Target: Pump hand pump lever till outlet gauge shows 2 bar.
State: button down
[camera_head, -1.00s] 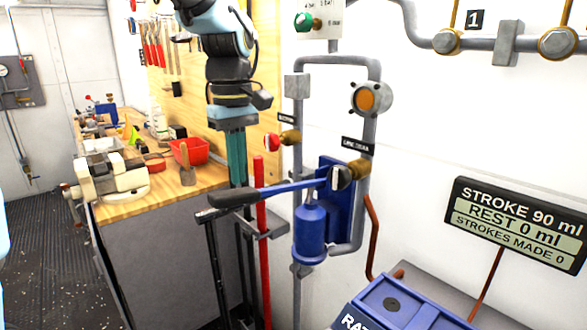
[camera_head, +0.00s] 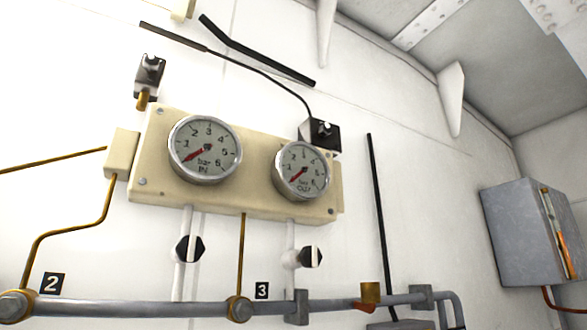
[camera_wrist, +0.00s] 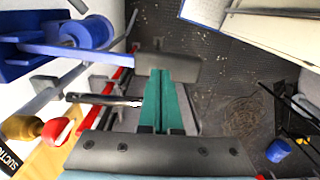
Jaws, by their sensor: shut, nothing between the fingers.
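The outlet gauge (camera_head: 302,171), marked OUT, is the right dial on a cream panel in the head view. Its red needle points to the lower left, at the bottom of the scale, about 0. The inlet gauge (camera_head: 205,149) on the left has its needle low too. In the wrist view the blue pump lever (camera_wrist: 80,52) ends in a dark grey grip (camera_wrist: 182,68). The blue pump body (camera_wrist: 88,33) is at upper left. My gripper (camera_wrist: 160,74) is shut and empty, its teal fingertips at the grip; I cannot tell whether they touch it.
A red and brass knob (camera_wrist: 57,131) is at lower left in the wrist view, near a red bar (camera_wrist: 121,78). A pale board (camera_wrist: 275,35) is at upper right. In the head view a grey pipe (camera_head: 170,309) runs below the gauges and a grey box (camera_head: 536,232) hangs at right.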

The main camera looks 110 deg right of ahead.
dwell(0.4)
jog(key=shift+f+b, duration=3.5)
jog(key=shift+f, duration=2.4)
notch_tip(320, 180, up, 12)
jog(key=p, duration=1)
jog(key=shift+f, duration=0.1)
jog(key=shift+f+b, duration=3.45)
jog(key=shift+f, duration=2.5)
notch_tip(320, 180, up, 12)
jog(key=p, duration=1)
